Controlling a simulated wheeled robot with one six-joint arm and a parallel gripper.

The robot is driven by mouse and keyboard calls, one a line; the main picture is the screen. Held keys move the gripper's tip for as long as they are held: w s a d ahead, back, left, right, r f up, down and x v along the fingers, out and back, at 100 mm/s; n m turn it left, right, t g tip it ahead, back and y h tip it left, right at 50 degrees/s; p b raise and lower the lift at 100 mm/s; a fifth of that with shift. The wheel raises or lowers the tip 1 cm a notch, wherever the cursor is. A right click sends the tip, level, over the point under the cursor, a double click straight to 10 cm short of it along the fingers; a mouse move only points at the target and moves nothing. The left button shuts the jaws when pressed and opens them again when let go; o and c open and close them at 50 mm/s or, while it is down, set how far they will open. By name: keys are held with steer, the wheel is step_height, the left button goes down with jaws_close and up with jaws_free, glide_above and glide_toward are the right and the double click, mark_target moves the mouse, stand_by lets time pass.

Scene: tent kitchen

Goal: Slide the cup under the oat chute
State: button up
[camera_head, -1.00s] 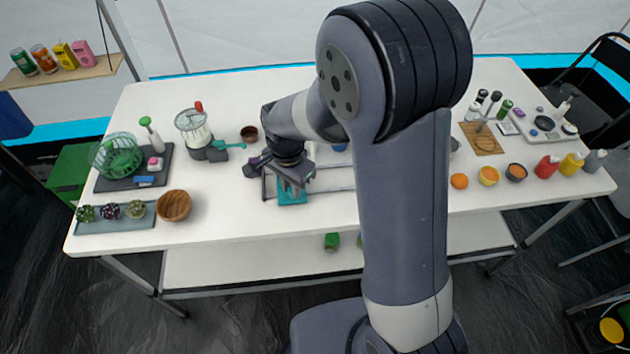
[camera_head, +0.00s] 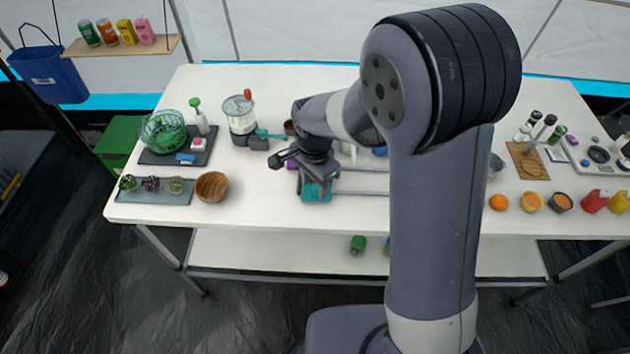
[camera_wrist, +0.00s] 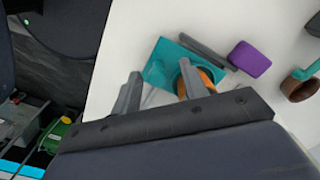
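A dark brown cup (camera_head: 290,127) stands beside the oat dispenser (camera_head: 240,115), partly hidden by my arm in the head view. The dispenser has a clear canister, red top lever and grey base. A teal arm (camera_head: 270,135) reaches from it toward the cup. A brown cup (camera_wrist: 300,88) beside a teal bar also shows at the right edge of the wrist view. My gripper (camera_head: 306,182) is over a teal block (camera_head: 317,192). In the wrist view my gripper (camera_wrist: 162,74) has its fingers apart. An orange-brown round thing (camera_wrist: 207,76) on the teal block (camera_wrist: 160,68) is partly hidden behind the right finger.
A purple block (camera_wrist: 250,59) lies near the teal block. A wooden bowl (camera_head: 212,187) and a dark tray with a green basket (camera_head: 163,132) stand at left. Fruit and bottles stand at right. White table is clear between the bowl and my gripper.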

step_height(320, 180, up, 11)
stand_by(0.7)
steer(key=shift+f, duration=0.2)
step_height(320, 180, down, 10)
steer(key=shift+d+f, duration=0.1)
steer(key=shift+f, duration=0.15)
steer(key=shift+d+f, duration=0.15)
steer(key=shift+d, duration=0.7)
steer(key=shift+a, duration=0.1)
